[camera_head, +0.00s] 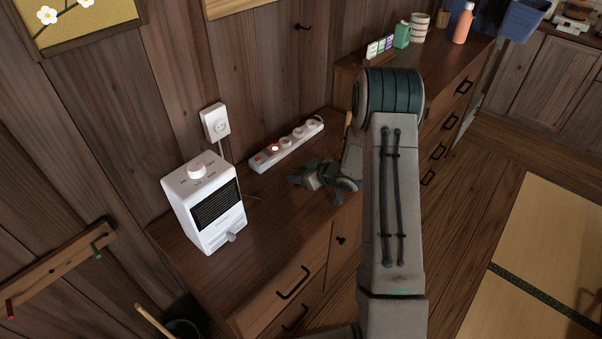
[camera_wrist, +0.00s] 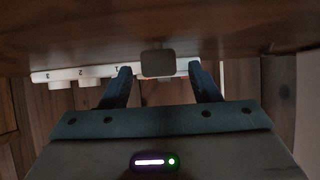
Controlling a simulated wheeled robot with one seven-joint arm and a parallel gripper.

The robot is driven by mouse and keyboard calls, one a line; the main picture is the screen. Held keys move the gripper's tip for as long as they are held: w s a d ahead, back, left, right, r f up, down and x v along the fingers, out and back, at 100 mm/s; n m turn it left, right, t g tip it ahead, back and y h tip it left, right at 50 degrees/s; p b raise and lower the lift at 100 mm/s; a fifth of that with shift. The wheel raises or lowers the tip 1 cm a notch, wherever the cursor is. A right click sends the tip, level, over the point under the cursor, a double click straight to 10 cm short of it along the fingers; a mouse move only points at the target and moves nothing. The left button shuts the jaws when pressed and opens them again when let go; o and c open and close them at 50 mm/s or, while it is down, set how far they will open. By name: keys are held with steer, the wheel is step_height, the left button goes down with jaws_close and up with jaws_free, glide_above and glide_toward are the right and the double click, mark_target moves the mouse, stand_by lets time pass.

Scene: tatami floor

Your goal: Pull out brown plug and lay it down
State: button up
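A white power strip (camera_head: 287,145) lies on the wooden cabinet top, with a small lit orange-red spot and several round sockets or plugs along it. Part of it also shows in the wrist view (camera_wrist: 85,73), with number marks. My gripper (camera_head: 305,174) is low over the cabinet top, in front of the strip. In the wrist view its two dark fingers (camera_wrist: 160,75) are spread. A grey-brown block, likely the brown plug (camera_wrist: 158,63), shows between them with a gap on each side. I cannot tell whether it is seated in the strip. I cannot pick it out in the head view.
A white heater-like box (camera_head: 206,203) with a knob stands on the cabinet at left. A wall outlet (camera_head: 215,122) is behind it. A higher cabinet at right bears a cup (camera_head: 420,27) and an orange bottle (camera_head: 463,23). Bare cabinet top lies between box and gripper.

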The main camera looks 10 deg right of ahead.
steer(key=v, duration=1.4)
steer(key=shift+a, duration=0.1)
steer(key=shift+w, duration=0.1)
